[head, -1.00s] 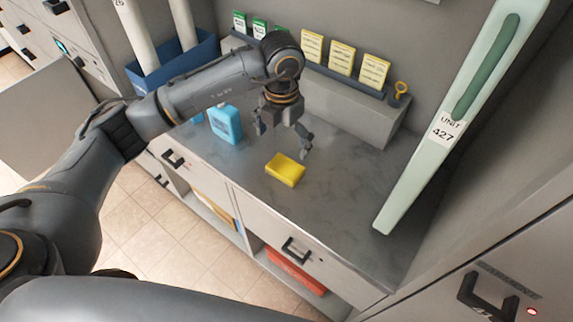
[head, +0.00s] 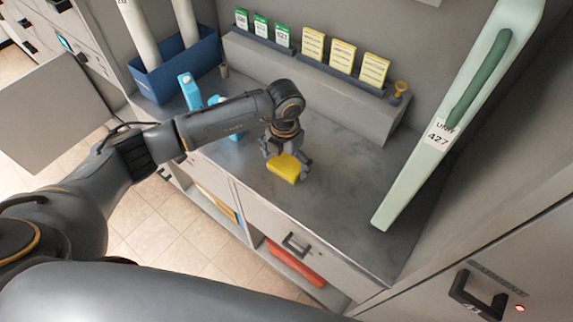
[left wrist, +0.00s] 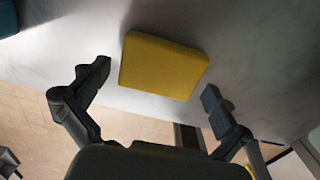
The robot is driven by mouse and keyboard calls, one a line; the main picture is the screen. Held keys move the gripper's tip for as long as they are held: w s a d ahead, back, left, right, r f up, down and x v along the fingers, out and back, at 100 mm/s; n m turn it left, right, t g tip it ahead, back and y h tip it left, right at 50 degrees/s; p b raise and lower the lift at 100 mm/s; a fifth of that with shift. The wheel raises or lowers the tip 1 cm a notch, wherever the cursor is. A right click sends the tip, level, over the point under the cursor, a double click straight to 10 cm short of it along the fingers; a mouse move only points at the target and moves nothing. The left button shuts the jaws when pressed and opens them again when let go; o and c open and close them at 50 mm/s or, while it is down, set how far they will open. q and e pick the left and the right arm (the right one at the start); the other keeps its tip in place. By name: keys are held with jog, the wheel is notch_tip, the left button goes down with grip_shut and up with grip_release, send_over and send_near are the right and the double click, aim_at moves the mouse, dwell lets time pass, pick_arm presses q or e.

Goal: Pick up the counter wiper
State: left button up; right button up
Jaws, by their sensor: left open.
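The counter wiper, a yellow block (head: 285,168), lies on the grey counter near its front edge in the head view. My left gripper (head: 287,168) is just above it, fingers pointing down, and covers its far part. In the left wrist view the yellow wiper (left wrist: 161,66) lies beyond and between the spread fingertips of my left gripper (left wrist: 155,84). The gripper is open, and a gap shows between each finger and the wiper. My right gripper is not in view.
A blue bottle (head: 189,92) stands left of my arm, near a dark blue bin (head: 163,82) with white rolls. A grey ledge with cards (head: 342,55) runs along the back. The counter (head: 350,175) right of the wiper is clear.

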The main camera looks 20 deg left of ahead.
pick_arm(q)
jog(key=c, duration=1)
jog(key=shift+r, duration=0.1)
jog(key=shift+r+b, duration=0.45)
jog(key=shift+r, duration=0.15)
jog(key=s+a+r+b, duration=0.1)
jog(key=s+r, duration=0.3)
jog(key=s+a+r+b, duration=0.1)
jog(key=s+a+r, duration=0.1)
jog(key=s, duration=0.3)
jog(key=s+a+r+b, duration=0.1)
jog(key=s+r, duration=0.3)
jog(key=r, duration=0.1)
jog(key=shift+s+a+r, duration=0.15)
jog(key=shift+a+r, duration=0.15)
jog(key=shift+r, duration=0.05)
